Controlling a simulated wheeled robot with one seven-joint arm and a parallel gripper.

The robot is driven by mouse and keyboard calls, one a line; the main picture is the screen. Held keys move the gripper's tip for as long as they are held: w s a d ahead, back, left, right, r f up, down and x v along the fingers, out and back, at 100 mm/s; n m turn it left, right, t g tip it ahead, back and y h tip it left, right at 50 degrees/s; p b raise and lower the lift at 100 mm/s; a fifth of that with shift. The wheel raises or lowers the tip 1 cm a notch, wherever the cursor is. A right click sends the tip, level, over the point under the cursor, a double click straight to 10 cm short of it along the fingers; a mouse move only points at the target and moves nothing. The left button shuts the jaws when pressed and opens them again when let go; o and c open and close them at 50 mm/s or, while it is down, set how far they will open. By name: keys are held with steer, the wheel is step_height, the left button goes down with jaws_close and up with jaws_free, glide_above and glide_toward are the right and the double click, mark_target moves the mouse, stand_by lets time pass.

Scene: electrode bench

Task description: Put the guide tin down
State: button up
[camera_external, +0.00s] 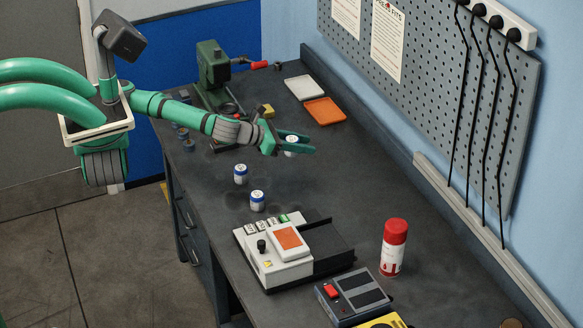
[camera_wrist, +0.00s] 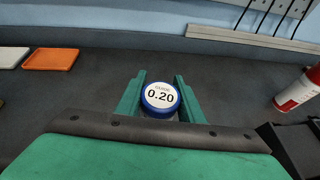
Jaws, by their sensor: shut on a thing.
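The guide tin (camera_wrist: 160,95) is a small white tin with a blue rim, and its lid reads "GUIDE 0.20" in the wrist view. My gripper (camera_wrist: 160,98) is shut on it, with one green finger on each side. In the external view the tin (camera_external: 291,145) shows between the fingers of my gripper (camera_external: 296,147), over the back part of the dark bench (camera_external: 330,180). The tin looks upright. I cannot tell how far its base is from the bench top.
Two similar tins (camera_external: 240,174) (camera_external: 257,200) stand nearer the front. An orange tray (camera_external: 324,111) and a white tray (camera_external: 304,88) lie behind. A grey machine (camera_external: 275,250), a red-capped can (camera_external: 394,247) and a green press (camera_external: 213,70) stand around. Bench right of my gripper is clear.

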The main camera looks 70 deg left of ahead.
steer(key=w+d+m+h, duration=0.1)
steer(key=w+d, duration=0.2)
glide_above(350, 174)
steer(key=s, duration=0.1)
step_height(350, 174, down, 8)
steer(key=shift+d+f, duration=0.1)
steer(key=shift+f, duration=0.1)
steer(key=shift+w+f, duration=0.3)
steer(key=shift+f, duration=0.05)
steer(key=shift+w+f, duration=0.15)
steer(key=shift+f, duration=1.6)
steer(key=shift+f, duration=0.15)
steer(key=o, duration=1.1)
